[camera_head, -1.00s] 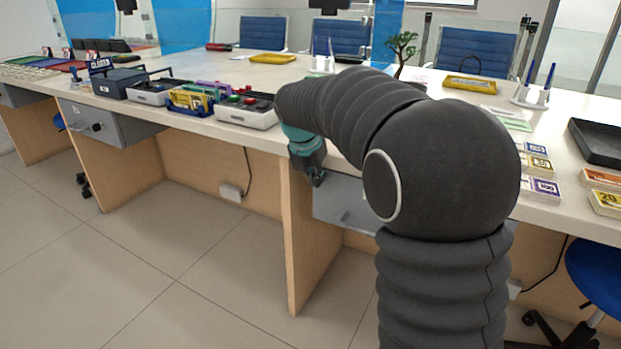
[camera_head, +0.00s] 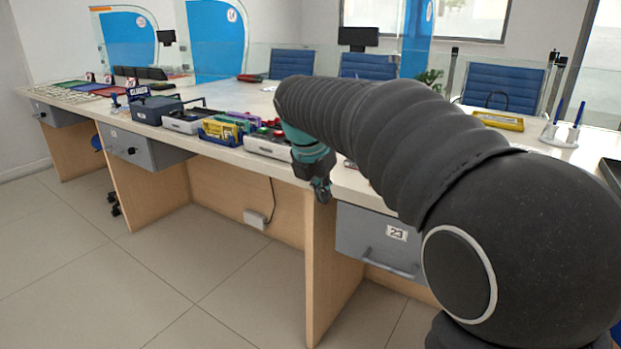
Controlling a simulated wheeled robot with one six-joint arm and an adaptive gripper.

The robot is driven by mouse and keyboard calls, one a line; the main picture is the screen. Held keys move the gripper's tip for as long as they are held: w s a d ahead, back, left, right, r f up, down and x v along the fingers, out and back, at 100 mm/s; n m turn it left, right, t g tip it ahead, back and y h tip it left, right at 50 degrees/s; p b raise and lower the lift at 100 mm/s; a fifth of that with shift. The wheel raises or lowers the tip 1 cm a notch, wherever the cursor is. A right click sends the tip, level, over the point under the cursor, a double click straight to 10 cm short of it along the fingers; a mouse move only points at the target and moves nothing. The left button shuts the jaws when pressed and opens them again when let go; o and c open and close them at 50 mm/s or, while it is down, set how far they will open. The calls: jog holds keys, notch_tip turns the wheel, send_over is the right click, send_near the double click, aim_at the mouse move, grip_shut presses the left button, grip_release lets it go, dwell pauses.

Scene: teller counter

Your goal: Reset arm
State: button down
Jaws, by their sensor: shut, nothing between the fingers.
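My gripper (camera_head: 321,190) shows near the middle of the head view, at the end of my dark, ribbed arm.
A grey drawer (camera_head: 362,236) with a handle sits under the counter just right of my gripper. White devices with coloured buttons (camera_head: 265,146), a yellow item (camera_head: 220,130) and a dark blue box (camera_head: 156,109) stand left on the counter. Tiled floor (camera_head: 150,270) is clear in front.

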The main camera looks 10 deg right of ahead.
jog(key=s+f+m+y, duration=0.2)
jog(key=s+f+m, duration=0.5)
jog(key=m, duration=0.8)
jog(key=s+d+f+m+t, duration=0.1)
jog(key=s+d+m, duration=0.2)
jog(key=s+m, duration=0.3)
jog(key=s+d+f+m+t, duration=0.1)
jog(key=s+d+m, duration=0.3)
jog(key=s, duration=1.1)
jog(key=shift+s+f+m+y, duration=0.2)
jog(key=shift+s+m+y, duration=0.15)
jog(key=shift+m, duration=0.95)
jog(key=shift+a, duration=0.1)
